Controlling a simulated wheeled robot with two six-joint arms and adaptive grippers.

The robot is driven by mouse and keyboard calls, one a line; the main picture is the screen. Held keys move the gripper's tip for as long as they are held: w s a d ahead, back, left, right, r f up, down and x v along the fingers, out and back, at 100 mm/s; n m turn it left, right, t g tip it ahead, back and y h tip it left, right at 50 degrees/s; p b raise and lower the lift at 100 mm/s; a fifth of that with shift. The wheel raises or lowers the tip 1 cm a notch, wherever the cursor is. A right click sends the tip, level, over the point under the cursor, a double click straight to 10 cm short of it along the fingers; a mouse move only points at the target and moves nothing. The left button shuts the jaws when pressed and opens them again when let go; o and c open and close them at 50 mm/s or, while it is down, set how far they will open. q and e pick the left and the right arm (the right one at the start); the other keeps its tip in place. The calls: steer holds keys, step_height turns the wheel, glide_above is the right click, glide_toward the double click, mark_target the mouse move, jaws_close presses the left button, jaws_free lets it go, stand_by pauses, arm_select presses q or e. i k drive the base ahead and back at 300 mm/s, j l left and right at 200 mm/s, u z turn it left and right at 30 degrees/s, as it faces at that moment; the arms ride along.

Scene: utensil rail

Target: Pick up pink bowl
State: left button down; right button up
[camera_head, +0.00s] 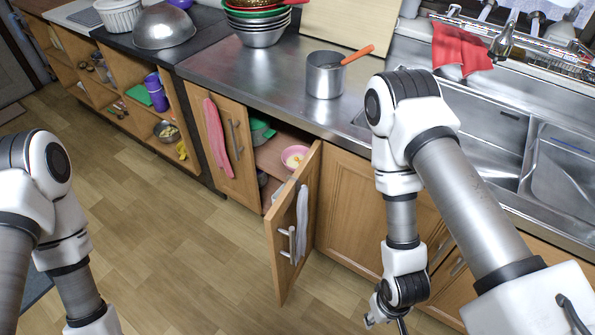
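The pink bowl (294,156) sits inside the lower cabinet, on its shelf, behind the half-open wooden door (291,225). Its rim shows, and something pale yellow lies in it. Part of the bowl is close behind the door's upper edge. My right gripper (387,320) hangs low at the bottom of the view, right of the open door and well apart from the bowl. Its fingers are mostly cut off or hidden. My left arm comes in at the left edge, and its gripper is out of view.
The cabinet door stands out into the room with a white towel (301,225) on it. A green container (261,131) is beside the bowl in the cabinet. A metal pot (325,76) stands on the counter above. The floor (170,240) left of the door is clear.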

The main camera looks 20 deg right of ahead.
mark_target(292, 156)
steer(key=k+z, duration=0.2)
steer(key=k, duration=0.2)
steer(key=k+l+z, duration=0.15)
steer(key=k, duration=0.3)
steer(key=k+l+z, duration=0.2)
steer(key=k, duration=0.2)
steer(key=i+j+z, duration=0.45)
steer(key=z, duration=0.15)
steer(key=i+j+z, duration=0.15)
steer(key=j+z, duration=0.15)
steer(key=j, duration=0.15)
steer(key=i+j+z, duration=0.1)
steer(key=j+z, duration=0.25)
steer(key=i+j+z, duration=0.1)
steer(key=j+z, duration=0.2)
steer(key=j, duration=0.2)
steer(key=i+j, duration=0.1)
steer(key=j, duration=1.1)
steer(key=i, duration=0.05)
